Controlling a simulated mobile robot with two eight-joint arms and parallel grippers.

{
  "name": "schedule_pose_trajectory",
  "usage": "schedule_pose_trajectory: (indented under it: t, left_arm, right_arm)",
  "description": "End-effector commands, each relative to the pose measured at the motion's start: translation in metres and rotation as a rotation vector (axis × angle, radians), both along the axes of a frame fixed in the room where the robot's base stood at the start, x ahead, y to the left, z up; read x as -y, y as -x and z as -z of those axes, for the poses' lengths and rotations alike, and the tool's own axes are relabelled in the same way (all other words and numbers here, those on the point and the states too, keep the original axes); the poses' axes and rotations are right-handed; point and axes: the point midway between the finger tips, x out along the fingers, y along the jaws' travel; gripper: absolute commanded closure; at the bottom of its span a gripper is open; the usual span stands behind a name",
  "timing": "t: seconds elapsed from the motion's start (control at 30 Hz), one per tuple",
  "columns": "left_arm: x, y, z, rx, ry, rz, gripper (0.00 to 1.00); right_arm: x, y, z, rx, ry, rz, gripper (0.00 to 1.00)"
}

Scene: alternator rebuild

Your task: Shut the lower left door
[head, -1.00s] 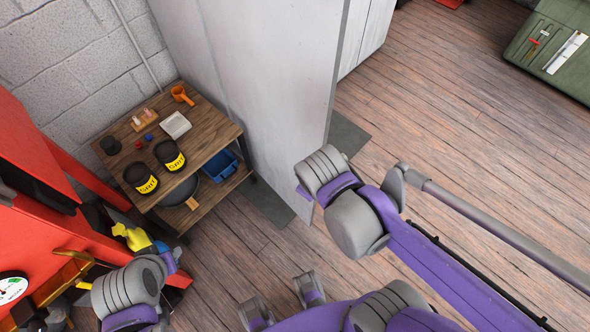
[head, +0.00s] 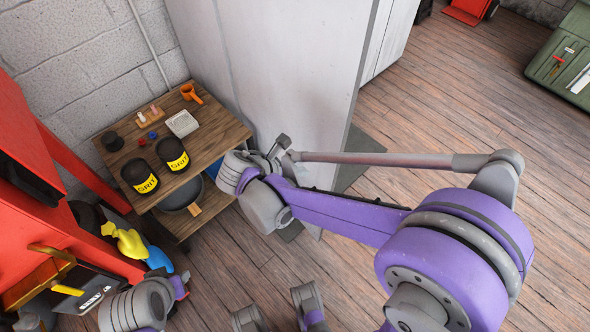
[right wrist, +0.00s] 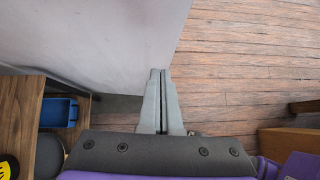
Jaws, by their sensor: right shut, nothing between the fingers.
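A tall pale grey panel (head: 285,70) stands upright in the middle of the head view. It also fills the upper left of the right wrist view (right wrist: 95,35). I cannot tell whether it is a door standing open or a cabinet side, and no handle shows on it. My right gripper (head: 279,146) is at the panel's lower part in the head view. In the right wrist view the right gripper (right wrist: 160,72) has its fingers together and empty, with the tips overlapping the panel's lower right edge. Contact cannot be told.
A wooden shelf cart (head: 215,125) with black grit tubs (head: 172,153) stands left of the panel. A red machine (head: 25,150) is at the far left. Paler cabinet fronts (head: 388,40) show behind the panel.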

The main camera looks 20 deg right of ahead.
Motion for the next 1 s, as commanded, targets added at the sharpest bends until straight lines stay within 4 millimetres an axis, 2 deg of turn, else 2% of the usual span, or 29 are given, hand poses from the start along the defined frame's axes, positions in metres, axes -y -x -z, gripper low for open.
schedule_pose_trajectory:
  t: [0.03,0.23,0.33,0.5,1.0]
  left_arm:
    - [0.0,0.0,0.004,-0.002,0.0,0.0,0.65]
    - [0.0,0.0,0.013,-0.004,0.0,0.0,0.65]
    - [0.0,0.0,0.012,-0.004,0.0,0.0,0.65]
    - [0.0,0.0,0.013,-0.004,0.0,0.0,0.65]
    - [0.0,0.0,0.013,-0.004,0.0,0.0,0.65]
  right_arm:
    - [0.01,-0.002,0.011,-0.001,0.0,0.006,1.0]
    - [0.037,-0.011,0.04,0.0,0.0,0.004,1.0]
    - [0.053,-0.016,0.036,0.0,0.0,0.004,1.0]
    - [0.068,-0.021,0.035,0.0,0.0,0.003,1.0]
    - [0.074,-0.023,0.035,0.001,-0.001,-0.001,1.0]
